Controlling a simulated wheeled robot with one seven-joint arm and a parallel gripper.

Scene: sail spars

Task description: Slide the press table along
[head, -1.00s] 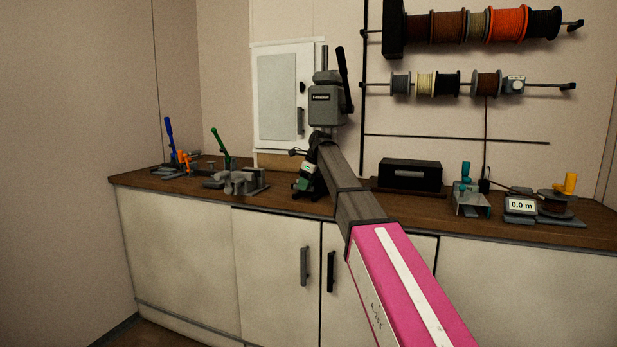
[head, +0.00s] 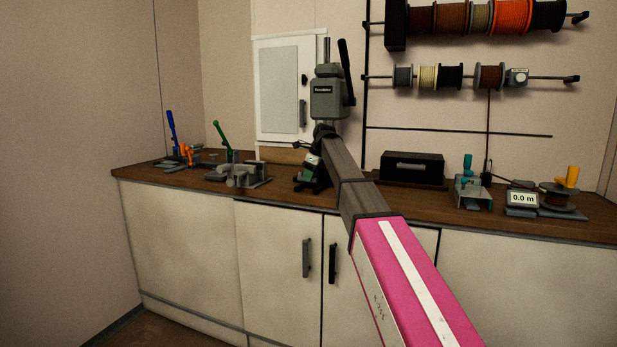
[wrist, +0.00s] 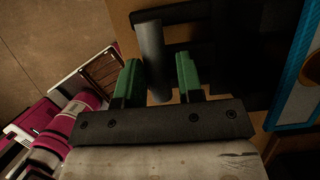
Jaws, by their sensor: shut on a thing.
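The grey press (head: 329,98) stands upright at the back of the bench, with a black lever on its right side. Its lower part and its table are mostly hidden behind my arm in the head view. My gripper (wrist: 160,78) shows in the wrist view with two green fingers on either side of a grey round bar (wrist: 151,50), shut on it. In the head view my gripper (head: 311,166) is at the foot of the press, small and partly covered by my wrist. I cannot tell how the bar joins the press table.
The wooden bench top (head: 400,203) runs over white cupboards. Left of the press are grey clamp-like parts (head: 238,174) and a green-handled tool (head: 222,138). On the right are a black box (head: 411,167) and a length counter (head: 522,198). Spools hang above.

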